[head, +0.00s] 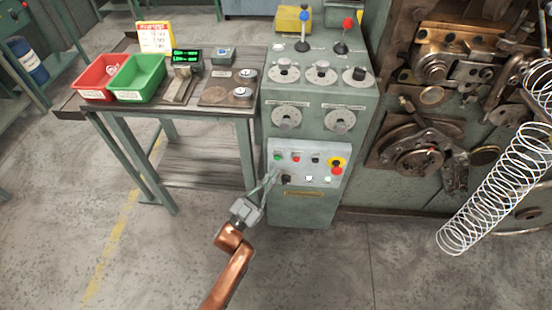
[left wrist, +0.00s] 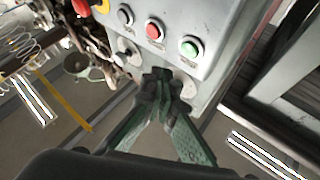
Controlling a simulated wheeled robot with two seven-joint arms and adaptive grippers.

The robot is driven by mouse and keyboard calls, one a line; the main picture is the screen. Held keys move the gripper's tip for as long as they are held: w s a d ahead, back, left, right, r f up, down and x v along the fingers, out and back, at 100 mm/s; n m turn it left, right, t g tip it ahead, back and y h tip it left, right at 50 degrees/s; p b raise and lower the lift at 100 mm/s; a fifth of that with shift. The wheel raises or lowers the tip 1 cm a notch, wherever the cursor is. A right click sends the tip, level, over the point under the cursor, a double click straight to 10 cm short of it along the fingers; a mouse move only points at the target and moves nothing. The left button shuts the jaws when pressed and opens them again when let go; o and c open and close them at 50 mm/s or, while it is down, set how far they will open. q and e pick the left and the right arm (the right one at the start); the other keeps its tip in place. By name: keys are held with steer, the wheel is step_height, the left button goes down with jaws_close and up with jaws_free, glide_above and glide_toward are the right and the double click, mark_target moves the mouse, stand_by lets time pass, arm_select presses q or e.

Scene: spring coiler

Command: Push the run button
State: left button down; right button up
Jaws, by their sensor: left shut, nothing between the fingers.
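The control panel (head: 310,170) is on the front of the grey-green cabinet. A green button (head: 278,157), which looks like the run button, is at the left of its top row. It also shows in the left wrist view (left wrist: 190,48). A red button (head: 296,159) sits beside it and also shows in the left wrist view (left wrist: 154,30). My left gripper (head: 271,179) is shut and empty, its fingertips close to the panel, a little below and left of the green button. In the left wrist view the fingertips (left wrist: 162,78) meet; contact cannot be told. My right gripper is not in view.
A red emergency stop (head: 337,170) on yellow is at the panel's right. A bench with a green bin (head: 137,78) and a red bin (head: 98,77) stands left. A coiled spring (head: 495,190) hangs right.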

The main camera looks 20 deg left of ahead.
arm_select(q)
steer(key=shift+s+d+p, duration=0.2)
steer(key=shift+s, duration=0.35)
steer(key=shift+s+d+p, duration=0.15)
steer(key=shift+s+p, duration=0.05)
steer(key=shift+s, duration=0.3)
